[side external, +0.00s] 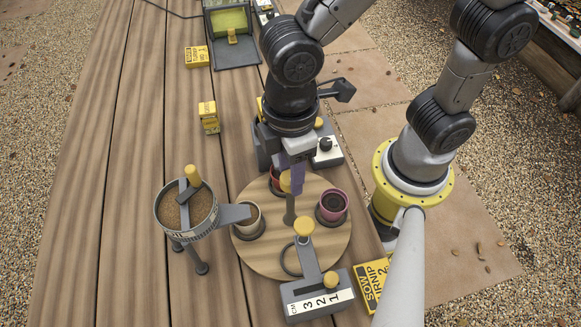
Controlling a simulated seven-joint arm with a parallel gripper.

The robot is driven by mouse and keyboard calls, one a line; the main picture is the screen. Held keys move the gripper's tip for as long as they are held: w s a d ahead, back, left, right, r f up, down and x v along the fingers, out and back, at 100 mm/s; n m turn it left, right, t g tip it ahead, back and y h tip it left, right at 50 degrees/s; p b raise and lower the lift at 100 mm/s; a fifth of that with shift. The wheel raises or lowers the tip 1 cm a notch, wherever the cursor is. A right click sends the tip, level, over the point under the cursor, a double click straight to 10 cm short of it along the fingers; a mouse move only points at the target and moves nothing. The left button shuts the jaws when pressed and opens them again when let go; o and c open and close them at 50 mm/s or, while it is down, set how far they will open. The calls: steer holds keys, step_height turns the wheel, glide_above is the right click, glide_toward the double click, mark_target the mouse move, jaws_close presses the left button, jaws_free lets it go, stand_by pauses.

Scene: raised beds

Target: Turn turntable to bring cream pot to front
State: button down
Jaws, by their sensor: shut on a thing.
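The turntable (272,258) is a round wooden disc on the plank table. The cream pot (249,215) stands in a dark holder at the disc's left, by the spout of a soil hopper (186,212). A plum-pink pot (332,204) stands at the right of the disc. A reddish pot (275,179) at the back is mostly hidden by my gripper. My gripper (291,182) points down over the back half of the disc. It is shut on a yellow knob (285,184), with a dark bar (290,208) beside it. The fingers partly hide the grip.
Yellow seed boxes (208,117) and a grey bin (231,35) stand farther back.

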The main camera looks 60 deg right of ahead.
steer(key=m, duration=0.8)
steer(key=shift+m, duration=0.3)
steer(key=m, duration=1.3)
steer(key=shift+m, duration=0.3)
steer(key=m, duration=0.4)
steer(key=shift+r, duration=0.1)
steer(key=m, duration=0.4)
steer(key=shift+m, duration=2.4)
